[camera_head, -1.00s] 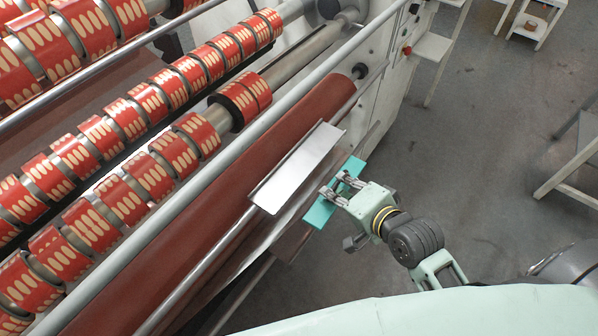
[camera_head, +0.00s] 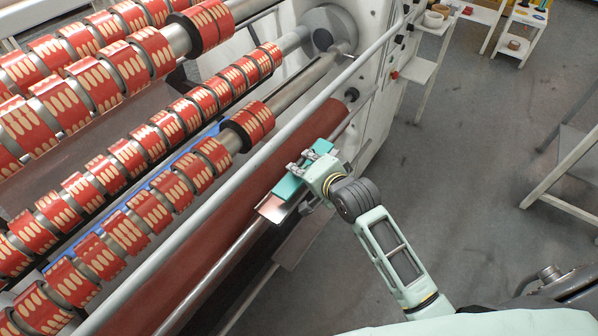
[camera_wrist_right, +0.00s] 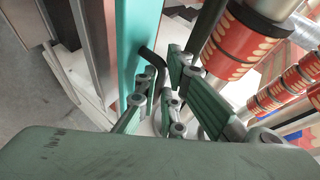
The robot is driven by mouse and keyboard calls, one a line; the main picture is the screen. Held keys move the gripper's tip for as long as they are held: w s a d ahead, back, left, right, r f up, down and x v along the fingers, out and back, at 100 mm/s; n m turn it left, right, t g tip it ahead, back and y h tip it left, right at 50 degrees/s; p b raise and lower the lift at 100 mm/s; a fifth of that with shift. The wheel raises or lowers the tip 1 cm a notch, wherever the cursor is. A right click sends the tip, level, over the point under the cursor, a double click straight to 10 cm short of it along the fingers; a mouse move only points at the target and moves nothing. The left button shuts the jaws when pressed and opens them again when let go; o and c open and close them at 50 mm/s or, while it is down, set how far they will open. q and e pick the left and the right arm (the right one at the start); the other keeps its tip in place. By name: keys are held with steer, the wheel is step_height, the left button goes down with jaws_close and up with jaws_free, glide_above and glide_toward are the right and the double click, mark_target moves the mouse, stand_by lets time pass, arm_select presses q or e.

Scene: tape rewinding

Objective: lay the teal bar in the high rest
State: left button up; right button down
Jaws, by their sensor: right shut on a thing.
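The teal bar (camera_head: 289,188) is in my right gripper (camera_head: 299,166) in the head view. The bar lies slanted across the upper part of a shiny metal plate, in front of the dark red roll. Its far end shows beyond the fingers. In the right wrist view the teal bar (camera_wrist_right: 139,40) runs upward beside the fingers, with a dark bent rod (camera_wrist_right: 156,65) close to it. I cannot tell whether bar and rod touch. I cannot pick out the high rest with certainty. My left gripper is not in view.
The shiny plate (camera_head: 272,209) shows below the bar. A long grey rail (camera_head: 215,205) runs between the dark red roll (camera_head: 205,247) and shafts of red-and-cream reels (camera_head: 130,205). White shelves and stools (camera_head: 520,30) stand at the upper right. The grey floor (camera_head: 470,130) is open.

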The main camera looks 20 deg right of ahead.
steer(key=shift+w+a+f, duration=0.4)
steer(key=shift+a, duration=0.05)
step_height(320, 180, down, 4)
steer(key=shift+r+p, duration=0.1)
steer(key=shift+p, duration=0.45)
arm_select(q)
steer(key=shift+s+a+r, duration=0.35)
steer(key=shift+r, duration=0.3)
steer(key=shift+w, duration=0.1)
arm_select(e)
steer(key=shift+f, duration=0.25)
steer(key=c, duration=1.9)
jaws_free()
steer(key=shift+s+r, duration=0.1)
steer(key=shift+r, duration=0.05)
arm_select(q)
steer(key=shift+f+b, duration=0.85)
arm_select(e)
steer(key=v, duration=1.2)
